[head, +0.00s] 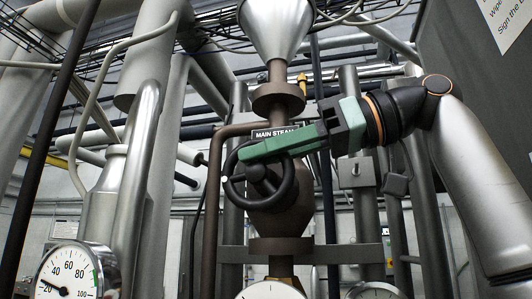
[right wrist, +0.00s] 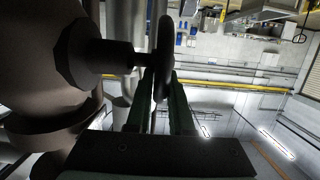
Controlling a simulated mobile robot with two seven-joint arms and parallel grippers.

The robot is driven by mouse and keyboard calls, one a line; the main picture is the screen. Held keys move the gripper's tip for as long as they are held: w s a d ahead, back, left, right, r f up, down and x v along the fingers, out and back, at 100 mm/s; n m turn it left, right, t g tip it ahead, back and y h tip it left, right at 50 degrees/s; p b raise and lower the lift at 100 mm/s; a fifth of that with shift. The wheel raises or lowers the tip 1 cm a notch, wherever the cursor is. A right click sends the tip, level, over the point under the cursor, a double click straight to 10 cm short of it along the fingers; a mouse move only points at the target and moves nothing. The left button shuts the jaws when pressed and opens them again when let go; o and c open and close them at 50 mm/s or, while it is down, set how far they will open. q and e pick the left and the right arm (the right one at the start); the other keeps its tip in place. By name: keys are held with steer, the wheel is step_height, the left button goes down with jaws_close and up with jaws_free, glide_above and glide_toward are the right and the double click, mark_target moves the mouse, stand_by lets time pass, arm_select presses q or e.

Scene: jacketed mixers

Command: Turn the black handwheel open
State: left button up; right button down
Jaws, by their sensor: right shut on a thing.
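The black handwheel (head: 258,174) is on the brown valve body (head: 280,218) below a MAIN STEAM sign (head: 274,132). My right gripper (head: 246,152) reaches in from the right, its green fingers across the upper part of the wheel, shut on the rim. In the right wrist view the handwheel (right wrist: 164,45) is edge-on at the end of its stem, with the fingers of the right gripper (right wrist: 160,82) on either side of its rim. The fingers hide part of the rim in the head view. My left gripper is not in view.
A brown vertical pipe (head: 211,215) stands close to the left of the wheel. Silver pipes (head: 135,180) rise further left. A round dial gauge (head: 68,278) is at lower left, with other dials along the bottom edge. A grey box (head: 357,172) hangs right of the valve.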

steer(key=shift+f, duration=0.1)
stand_by(0.3)
steer(key=c, duration=1.1)
jaws_free()
steer(key=v, duration=1.2)
steer(key=shift+s+d, duration=0.1)
steer(key=shift+d, duration=0.1)
